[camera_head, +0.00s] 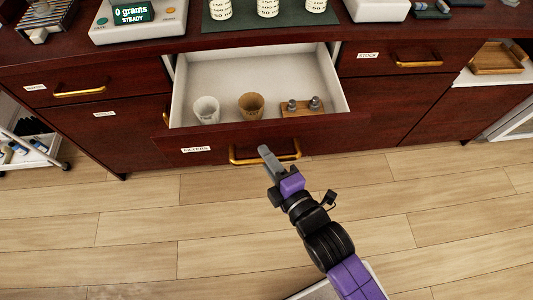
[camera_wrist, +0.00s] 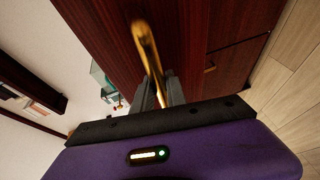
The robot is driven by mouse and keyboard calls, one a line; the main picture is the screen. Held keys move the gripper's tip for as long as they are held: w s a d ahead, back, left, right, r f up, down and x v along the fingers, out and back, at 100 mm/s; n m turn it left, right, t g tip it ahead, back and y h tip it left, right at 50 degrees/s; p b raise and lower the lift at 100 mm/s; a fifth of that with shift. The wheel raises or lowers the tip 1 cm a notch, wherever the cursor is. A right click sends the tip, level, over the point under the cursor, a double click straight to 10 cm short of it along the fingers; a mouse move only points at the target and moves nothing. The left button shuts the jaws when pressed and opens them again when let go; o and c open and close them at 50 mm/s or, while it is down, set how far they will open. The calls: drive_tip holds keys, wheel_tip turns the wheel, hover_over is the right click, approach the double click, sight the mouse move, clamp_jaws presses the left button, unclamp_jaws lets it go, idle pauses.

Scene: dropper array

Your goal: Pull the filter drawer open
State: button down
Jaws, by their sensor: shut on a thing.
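The filter drawer (camera_head: 221,143) is a dark red wooden drawer with a white label, and it stands pulled out from the cabinet. Its pale interior shows a white cup (camera_head: 206,110), a brown cup (camera_head: 251,106) and a small wooden block with two grey pieces (camera_head: 302,107). The brass handle (camera_head: 240,157) runs along its front, and it also shows in the wrist view (camera_wrist: 147,48). My gripper (camera_head: 265,152) is at the right part of the handle. In the wrist view my gripper (camera_wrist: 162,88) has its fingers shut on the handle bar. The exact contact is partly hidden.
The stock drawer (camera_head: 395,59) to the right and another drawer (camera_head: 85,82) to the left are shut. A scale (camera_head: 138,20) reading 0 grams stands on the counter. A white cart (camera_head: 32,150) is at the left.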

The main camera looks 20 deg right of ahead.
drive_tip(key=c, duration=1.3)
unclamp_jaws()
drive_tip(key=shift+c, duration=0.2)
drive_tip(key=v, duration=0.7)
drive_tip(key=shift+s, duration=0.4)
